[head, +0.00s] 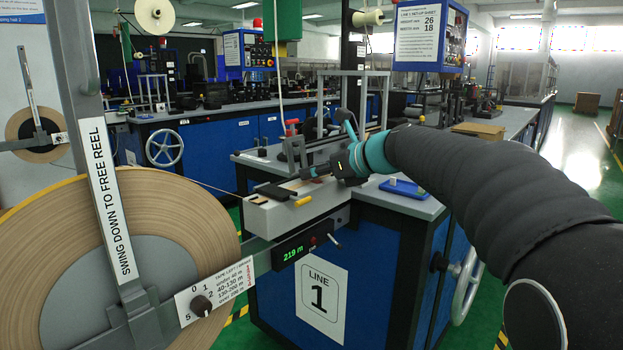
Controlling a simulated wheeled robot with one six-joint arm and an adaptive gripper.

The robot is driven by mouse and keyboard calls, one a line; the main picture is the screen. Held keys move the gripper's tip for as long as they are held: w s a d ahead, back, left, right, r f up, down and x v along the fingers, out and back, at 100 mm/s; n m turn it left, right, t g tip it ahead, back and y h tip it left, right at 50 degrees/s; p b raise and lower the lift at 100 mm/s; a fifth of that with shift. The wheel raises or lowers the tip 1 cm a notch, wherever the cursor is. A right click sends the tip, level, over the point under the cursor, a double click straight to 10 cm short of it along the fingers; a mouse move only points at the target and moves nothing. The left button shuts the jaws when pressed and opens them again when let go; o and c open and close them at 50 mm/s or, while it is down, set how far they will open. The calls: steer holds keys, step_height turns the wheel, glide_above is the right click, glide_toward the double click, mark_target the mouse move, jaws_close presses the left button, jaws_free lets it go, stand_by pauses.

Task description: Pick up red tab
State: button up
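A small red piece (292,123) shows at the back edge of the bench top, beyond my gripper; it is too small to tell whether it is the red tab. My gripper (305,174) reaches in from the right, over the bench top just behind the pale block of the tape unit. The teal wrist and dark sleeved arm are behind it. The fingers are small and dark against dark parts, so I cannot tell whether they are open or hold anything.
The pale block (285,215) carries dark pieces and a yellow piece (303,201). A blue tray (405,188) lies on the bench, right of my gripper. A large tape reel (190,230) with a white-labelled lever (108,205) stands at left. A display (298,253) reads 219 m.

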steer(key=c, duration=0.3)
